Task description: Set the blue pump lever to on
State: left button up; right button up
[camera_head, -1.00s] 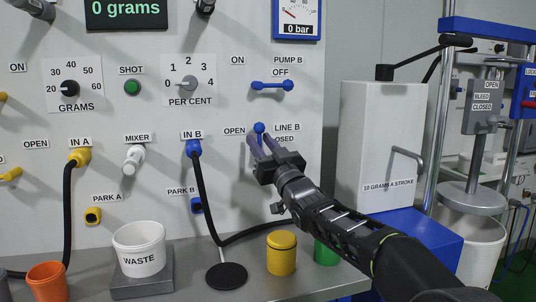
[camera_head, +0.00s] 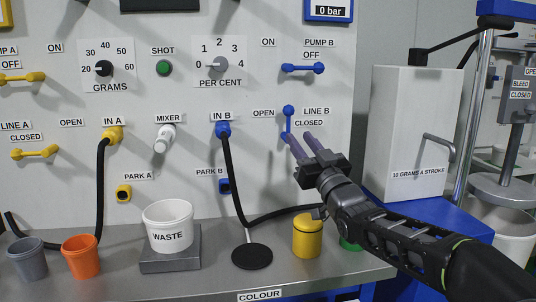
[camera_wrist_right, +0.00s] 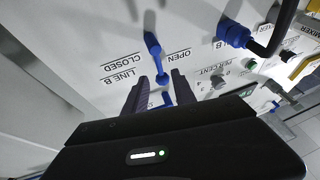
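The blue PUMP B lever (camera_head: 302,68) lies horizontal on the panel, with the ON label to its upper left and the OFF label just above it. Below it the blue LINE B lever (camera_head: 288,122) stands upright between the OPEN and CLOSED labels. My right gripper (camera_head: 300,138) is open and empty, its fingertips just right of the LINE B lever's lower part. In the right wrist view, which is upside down, the LINE B lever (camera_wrist_right: 154,55) is beyond the fingertips. A blue part, apparently the PUMP B lever, shows between the fingers. My left gripper is out of view.
The blue IN B hose fitting (camera_head: 222,129) sits left of the LINE B lever, its black hose hanging down. A white box (camera_head: 410,125) stands at right.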

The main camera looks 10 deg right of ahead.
aim_at(318, 68)
jog(key=k+l, duration=0.2)
jog(key=k, duration=0.25)
jog(key=k+l, duration=0.2)
jog(key=k, duration=0.3)
